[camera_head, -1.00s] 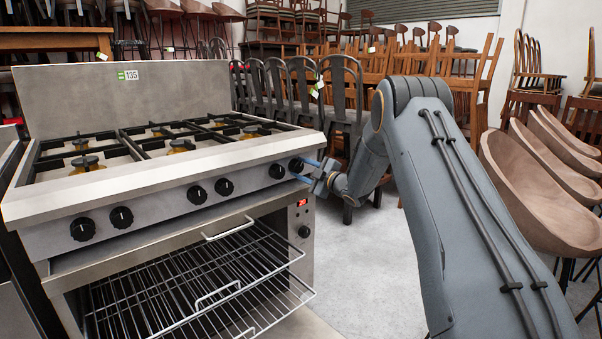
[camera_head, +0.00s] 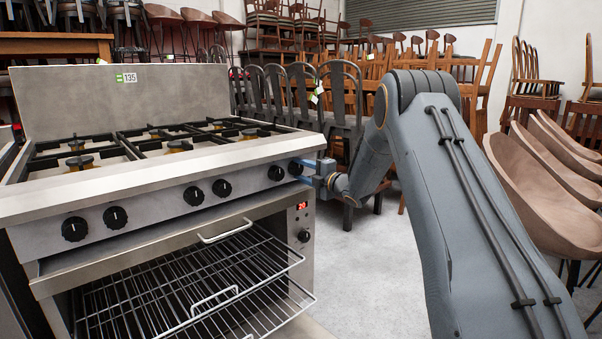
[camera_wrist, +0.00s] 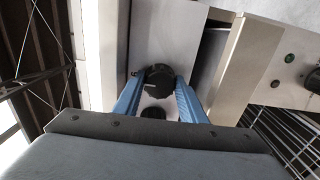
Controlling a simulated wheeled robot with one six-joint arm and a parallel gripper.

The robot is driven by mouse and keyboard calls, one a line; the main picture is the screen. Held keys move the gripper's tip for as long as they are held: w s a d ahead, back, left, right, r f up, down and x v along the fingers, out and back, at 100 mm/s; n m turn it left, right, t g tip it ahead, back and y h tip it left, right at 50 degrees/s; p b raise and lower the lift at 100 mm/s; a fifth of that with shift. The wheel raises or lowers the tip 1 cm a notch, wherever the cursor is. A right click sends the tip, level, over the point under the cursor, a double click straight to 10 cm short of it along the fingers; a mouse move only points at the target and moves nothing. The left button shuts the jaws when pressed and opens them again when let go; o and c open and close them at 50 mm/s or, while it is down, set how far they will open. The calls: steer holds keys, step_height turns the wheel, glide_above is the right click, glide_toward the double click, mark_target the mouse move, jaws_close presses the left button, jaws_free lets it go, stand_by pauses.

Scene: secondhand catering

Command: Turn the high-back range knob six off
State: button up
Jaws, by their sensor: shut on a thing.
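The high-back range (camera_head: 150,190) stands at the left with a row of black knobs along its front panel. Its rightmost knob (camera_head: 296,167) is at the panel's right end, with my gripper (camera_head: 312,170) at it. In the wrist view the black knob (camera_wrist: 159,80) sits between the two blue fingertips of my gripper (camera_wrist: 158,88), which are shut on its sides. A second dark round part (camera_wrist: 153,113) shows just below it, partly hidden by my gripper.
Oven racks (camera_head: 190,280) stick out of the range's open lower front. A small control panel with a red display (camera_head: 301,206) and a knob is below the gripped knob. Stacked chairs (camera_head: 300,95) stand behind. Brown bucket seats (camera_head: 540,190) are at the right; grey floor (camera_head: 390,260) lies between.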

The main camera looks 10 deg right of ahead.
stand_by(0.4)
steer(key=o, duration=1.1)
steer(key=shift+c, duration=0.2)
steer(key=v, duration=0.7)
steer(key=shift+s+d+p, duration=0.15)
steer(key=shift+s+p, duration=0.2)
steer(key=shift+p, duration=0.1)
